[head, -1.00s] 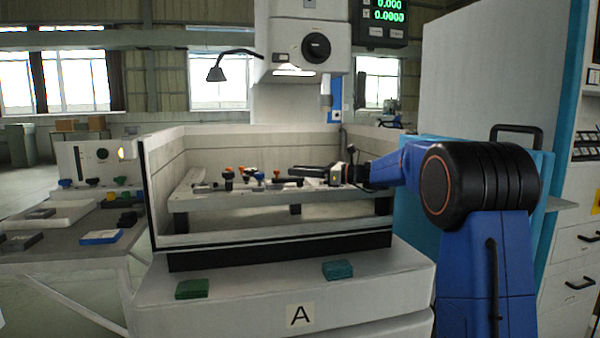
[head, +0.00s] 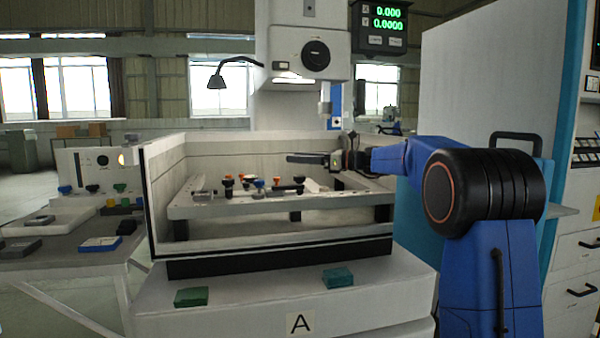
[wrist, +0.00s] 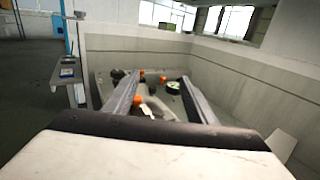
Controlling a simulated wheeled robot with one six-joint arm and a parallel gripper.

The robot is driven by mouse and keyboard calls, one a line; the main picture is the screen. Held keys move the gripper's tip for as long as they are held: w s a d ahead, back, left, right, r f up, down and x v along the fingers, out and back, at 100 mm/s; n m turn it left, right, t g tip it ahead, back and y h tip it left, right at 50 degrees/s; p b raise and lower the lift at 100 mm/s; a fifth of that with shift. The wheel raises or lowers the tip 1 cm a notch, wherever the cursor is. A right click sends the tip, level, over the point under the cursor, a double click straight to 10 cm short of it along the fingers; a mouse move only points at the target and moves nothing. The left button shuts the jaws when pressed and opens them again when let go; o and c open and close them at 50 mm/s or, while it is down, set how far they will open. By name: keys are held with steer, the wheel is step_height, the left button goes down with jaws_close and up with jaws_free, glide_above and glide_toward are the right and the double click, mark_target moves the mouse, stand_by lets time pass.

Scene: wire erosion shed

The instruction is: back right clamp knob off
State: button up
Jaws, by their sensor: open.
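The worktable frame (head: 205,210) stands inside the machine tank and carries several clamps with orange, black and blue knobs.
The tank walls (head: 250,150) enclose the worktable at the back and sides. The machine head (head: 305,45) hangs above the back. Green (head: 191,297) and teal (head: 338,278) blocks lie on the front ledge. A side bench (head: 60,250) at left holds trays and small parts.

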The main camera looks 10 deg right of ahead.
mark_target(300, 176)
steer(key=shift+r, duration=1.6)
steer(key=s+a+f+n+g+h, duration=0.25)
steer(key=s+f+n, duration=0.4)
steer(key=s, duration=0.75)
steer(key=s+a+f+n+g+h, duration=0.1)
steer(key=s+a+f+n+h, duration=0.25)
steer(key=s+f, duration=0.75)
steer(key=s+d+f+n+h, duration=0.3)
steer(key=s+f, duration=0.3)
steer(key=s, duration=0.4)
steer(key=s+d+f+n+h, duration=0.3)
steer(key=s+d+f+n, duration=0.2)
steer(key=s, duration=0.6)
steer(key=s+d+f+n+h, duration=0.3)
steer(key=s+f+n, duration=0.3)
steer(key=s+f, duration=0.3)
steer(key=shift+s+d+f+g, duration=0.25)
steer(key=shift+s+d+g, duration=0.25)
steer(key=shift+s, duration=0.25)
